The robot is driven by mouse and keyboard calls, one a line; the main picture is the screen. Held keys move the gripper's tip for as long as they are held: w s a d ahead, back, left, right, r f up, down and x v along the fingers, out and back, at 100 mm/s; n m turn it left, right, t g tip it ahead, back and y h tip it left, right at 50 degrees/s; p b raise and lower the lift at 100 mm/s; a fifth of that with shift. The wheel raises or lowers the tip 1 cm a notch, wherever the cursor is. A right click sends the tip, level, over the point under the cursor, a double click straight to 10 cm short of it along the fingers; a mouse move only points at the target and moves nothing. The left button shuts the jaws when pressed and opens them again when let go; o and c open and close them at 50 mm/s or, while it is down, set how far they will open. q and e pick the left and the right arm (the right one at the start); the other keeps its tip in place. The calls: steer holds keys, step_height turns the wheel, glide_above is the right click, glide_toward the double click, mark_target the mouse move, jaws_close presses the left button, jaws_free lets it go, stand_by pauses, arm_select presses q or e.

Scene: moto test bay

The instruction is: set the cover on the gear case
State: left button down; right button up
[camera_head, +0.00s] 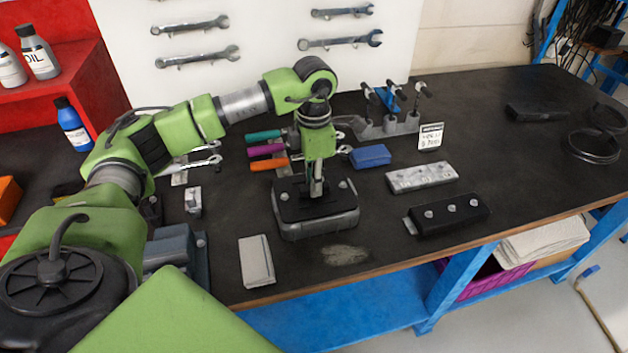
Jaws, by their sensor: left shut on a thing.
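The gear case (318,227) is a grey, round-cornered box on the dark bench top near the middle. The black cover (287,208) is a flat plate with small light knobs. It lies over the top of the case and looks level; I cannot tell whether it is fully seated or a thin gap is left. My left gripper (317,192) points straight down at the middle of the cover and is shut on it; the fingertips partly hide the cover's centre. My right gripper is not in view.
A silver block (422,177), a black block with knobs (448,215) and a blue box (370,156) lie to the right. A grey box (256,262) sits front left. The bench's right side is mostly clear.

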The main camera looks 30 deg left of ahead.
arm_select(q)
steer(key=shift+f, duration=0.2)
steer(key=c, duration=1.8)
jaws_free()
steer(key=shift+c, duration=0.2)
step_height(320, 180, up, 12)
steer(key=shift+d, duration=0.1)
